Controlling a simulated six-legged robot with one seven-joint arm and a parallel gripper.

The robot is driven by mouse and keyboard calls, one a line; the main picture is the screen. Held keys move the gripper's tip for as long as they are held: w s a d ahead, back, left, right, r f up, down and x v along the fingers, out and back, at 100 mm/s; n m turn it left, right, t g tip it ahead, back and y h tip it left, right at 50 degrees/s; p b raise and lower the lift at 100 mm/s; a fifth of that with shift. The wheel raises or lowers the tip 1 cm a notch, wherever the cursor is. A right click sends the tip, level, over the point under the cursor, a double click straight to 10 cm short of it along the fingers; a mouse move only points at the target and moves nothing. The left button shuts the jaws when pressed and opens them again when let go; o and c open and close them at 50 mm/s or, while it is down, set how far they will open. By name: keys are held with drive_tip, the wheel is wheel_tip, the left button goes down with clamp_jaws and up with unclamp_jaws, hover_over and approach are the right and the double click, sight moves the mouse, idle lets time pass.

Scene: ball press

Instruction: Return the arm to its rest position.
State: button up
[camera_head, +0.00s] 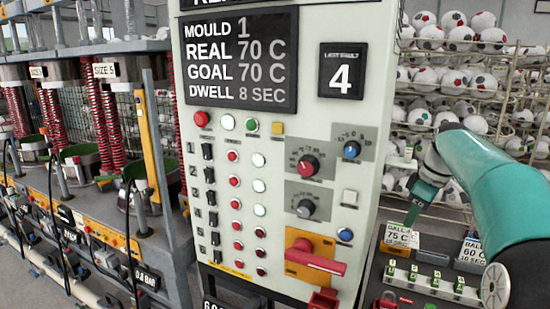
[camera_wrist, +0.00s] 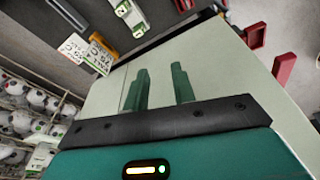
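My teal arm comes in from the right edge of the head view, in front of the ball racks. My gripper (camera_head: 413,214) hangs just right of the control cabinet (camera_head: 390,60), above the small signs on the shelf. In the wrist view my gripper (camera_wrist: 159,84) shows two dark green fingers standing apart with nothing between them. The pale side panel of the cabinet (camera_wrist: 215,70) lies behind the fingers. I cannot tell whether the fingers touch it.
A red-handled switch (camera_head: 318,262) sticks out low on the cabinet front. Racks of footballs (camera_head: 460,40) stand behind my arm. A card reading 75 C (camera_head: 401,236) and a numbered strip (camera_head: 432,282) sit below the gripper. Press machines with red springs (camera_head: 105,120) stand at left.

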drive_tip(key=s+a+m+t+h, duration=0.2)
drive_tip(key=s+a+m, duration=0.3)
drive_tip(key=s+a, duration=1)
drive_tip(key=s+a+f+m, duration=0.1)
drive_tip(key=s+f+m, duration=0.1)
drive_tip(key=s+f, duration=0.2)
drive_tip(key=s+a+f+m+t, duration=0.1)
drive_tip(key=s+a+f+m, duration=0.1)
drive_tip(key=s, duration=0.8)
drive_tip(key=shift+s+a+f+t, duration=0.2)
drive_tip(key=shift+s+f+t, duration=0.1)
drive_tip(key=shift+f, duration=0.6)
